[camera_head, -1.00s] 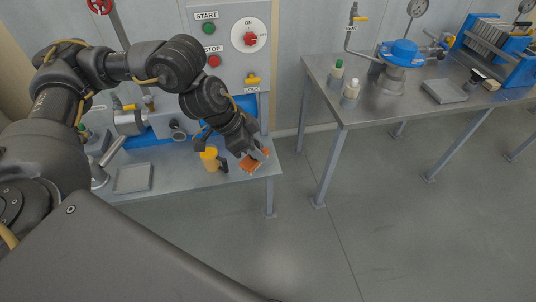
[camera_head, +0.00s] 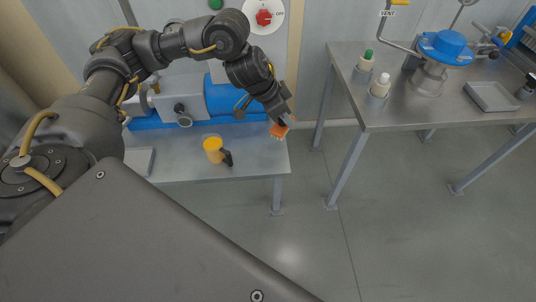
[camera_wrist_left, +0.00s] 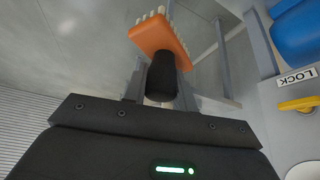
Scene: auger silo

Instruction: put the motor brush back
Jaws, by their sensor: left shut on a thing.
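The motor brush (camera_head: 279,130) has an orange block with pale bristles and a short black handle. My left gripper (camera_head: 284,117) is shut on it, near the right end of the left bench in the head view. In the left wrist view the brush (camera_wrist_left: 160,38) sticks out from between the fingers of the left gripper (camera_wrist_left: 160,92), gripped by its black handle (camera_wrist_left: 162,76). The bristles point away from the gripper's palm. I cannot tell how high the brush is above the bench. My right gripper is not in view.
The left bench (camera_head: 255,155) carries a yellow container with a black handle (camera_head: 213,150) and a blue motor machine (camera_head: 225,95). Open floor lies between the benches.

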